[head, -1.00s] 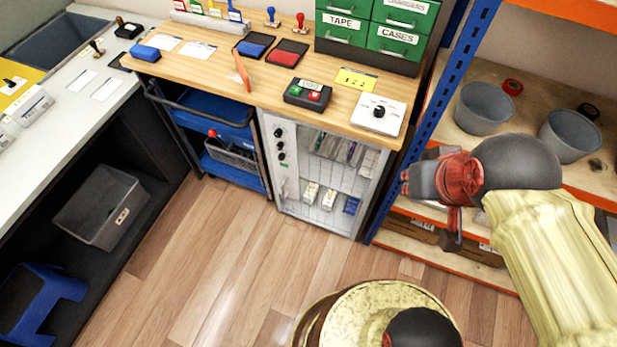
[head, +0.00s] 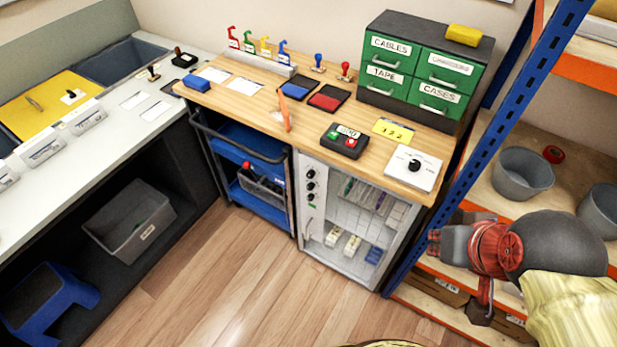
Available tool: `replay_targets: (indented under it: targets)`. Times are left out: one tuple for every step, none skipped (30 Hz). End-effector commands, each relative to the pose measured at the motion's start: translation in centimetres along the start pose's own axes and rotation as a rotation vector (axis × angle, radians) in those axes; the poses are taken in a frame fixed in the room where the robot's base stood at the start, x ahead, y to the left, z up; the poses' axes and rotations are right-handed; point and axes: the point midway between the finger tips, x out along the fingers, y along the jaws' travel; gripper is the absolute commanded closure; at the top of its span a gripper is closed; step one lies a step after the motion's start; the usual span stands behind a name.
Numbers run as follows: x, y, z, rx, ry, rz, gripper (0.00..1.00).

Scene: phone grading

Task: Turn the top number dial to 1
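A light grey cabinet with a clear front stands under the wooden bench. Three black dials run down its left panel, and the top dial (head: 311,173) sits above the middle dial (head: 310,185) and the bottom dial (head: 311,197). Their numbers are too small to read.
A white box with a black knob (head: 414,165), a yellow card reading 122 or similar (head: 393,131) and a button box (head: 344,140) lie on the bench. A blue shelving post (head: 490,130) stands right of the cabinet. The wooden floor (head: 230,285) before the cabinet is clear.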

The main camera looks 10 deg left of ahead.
Motion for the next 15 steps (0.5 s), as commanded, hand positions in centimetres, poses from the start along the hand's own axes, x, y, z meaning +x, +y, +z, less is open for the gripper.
replay_targets:
  targets:
    - [-0.2,-0.5,-0.2,-0.015,-0.003,-0.008,0.90]
    - [-0.1,-0.8,-0.2,-0.026,-0.013,-0.014,0.89]
    - [0.2,-1.4,-0.2,-0.045,-0.035,-0.023,0.86]
    - [0.5,-1.8,-0.1,-0.059,-0.056,-0.030,0.85]
    - [0.9,-2.2,0.0,-0.075,-0.080,-0.036,0.83]
    - [1.6,-2.9,0.3,-0.096,-0.116,-0.044,0.81]
    - [2.2,-3.4,0.5,-0.113,-0.145,-0.050,0.79]
    - [2.7,-3.9,0.6,-0.131,-0.174,-0.056,0.77]
    - [3.3,-4.6,0.8,-0.155,-0.211,-0.063,0.75]
    - [3.8,-5.2,0.8,-0.173,-0.238,-0.067,0.73]
    - [4.3,-5.7,0.9,-0.194,-0.265,-0.069,0.72]
    - [5.0,-6.3,0.9,-0.223,-0.299,-0.069,0.69]
    - [5.5,-6.7,0.9,-0.248,-0.324,-0.067,0.68]
    - [6.0,-7.1,1.0,-0.273,-0.349,-0.063,0.66]
    - [6.7,-7.5,0.9,-0.309,-0.380,-0.056,0.64]
